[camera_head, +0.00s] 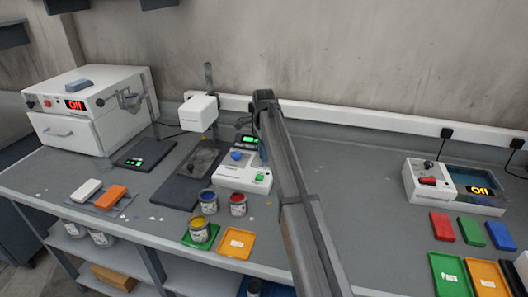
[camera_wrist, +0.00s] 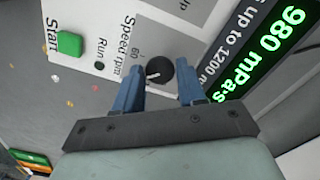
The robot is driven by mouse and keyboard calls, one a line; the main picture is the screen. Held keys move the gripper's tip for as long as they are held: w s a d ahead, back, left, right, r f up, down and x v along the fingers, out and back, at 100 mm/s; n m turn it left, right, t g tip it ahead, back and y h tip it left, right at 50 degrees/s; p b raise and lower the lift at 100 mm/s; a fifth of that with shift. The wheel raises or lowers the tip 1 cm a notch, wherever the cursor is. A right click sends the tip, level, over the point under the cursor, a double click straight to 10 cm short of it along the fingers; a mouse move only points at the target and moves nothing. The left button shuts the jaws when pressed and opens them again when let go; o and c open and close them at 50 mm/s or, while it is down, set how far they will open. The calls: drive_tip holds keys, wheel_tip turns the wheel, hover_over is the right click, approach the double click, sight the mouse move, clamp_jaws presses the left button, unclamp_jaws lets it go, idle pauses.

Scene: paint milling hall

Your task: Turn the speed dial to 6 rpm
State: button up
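A white line on the dial points left and slightly down in the wrist view. The number "60" shows at the dial's upper left; other marks are not readable or hidden. My gripper (camera_wrist: 162,78) is open, its blue fingers on either side of the dial; I cannot tell whether they touch it. In the head view the white instrument (camera_head: 229,177) stands at mid-bench, and my arm hides part of its right side.
A green Start button (camera_wrist: 70,43) and dark Run lamp (camera_wrist: 99,65) lie left of the dial. A green-lit display (camera_wrist: 262,60) reading 980 mPa·s stands close to its right. Paint cans (camera_head: 238,204) stand in front of the instrument. A white oven-like box (camera_head: 85,130) is at left.

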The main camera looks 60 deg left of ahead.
drive_tip(key=c, duration=0.6)
drive_tip(key=shift+n, duration=0.3)
drive_tip(key=n, duration=0.3)
drive_tip(key=shift+n, duration=0.3)
drive_tip(key=n, duration=0.3)
drive_tip(key=shift+n, duration=0.3)
drive_tip(key=n, duration=0.4)
drive_tip(key=shift+n, duration=2.1)
